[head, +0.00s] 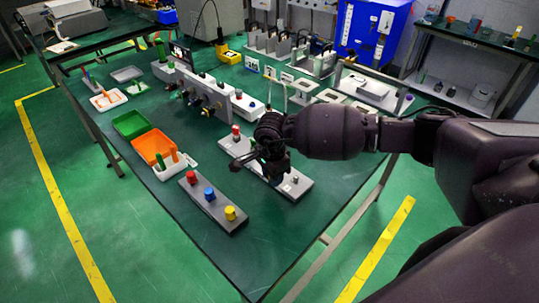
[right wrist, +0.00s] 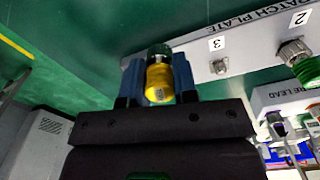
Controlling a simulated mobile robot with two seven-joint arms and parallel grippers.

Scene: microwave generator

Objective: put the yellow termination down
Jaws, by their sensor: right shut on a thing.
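My right gripper (head: 270,168) is over the white patch plate (head: 302,188) on the green table. In the right wrist view the blue fingers (right wrist: 158,82) are shut on the yellow termination (right wrist: 160,84), which has a dark green knurled end. In the head view the termination is hidden by the gripper. The patch plate (right wrist: 195,50) shows a bare metal connector (right wrist: 219,66) by label 3, apart from the termination. A grey strip (head: 220,218) in front holds a red, a blue and a yellow cap (head: 230,213). My left gripper is not in view.
An orange tray (head: 152,145), a green tray (head: 130,124) and a small white tray (head: 178,166) stand to the left. A grey instrument row (head: 205,90) stands behind. By label 2 is another connector (right wrist: 295,50) with a green part.

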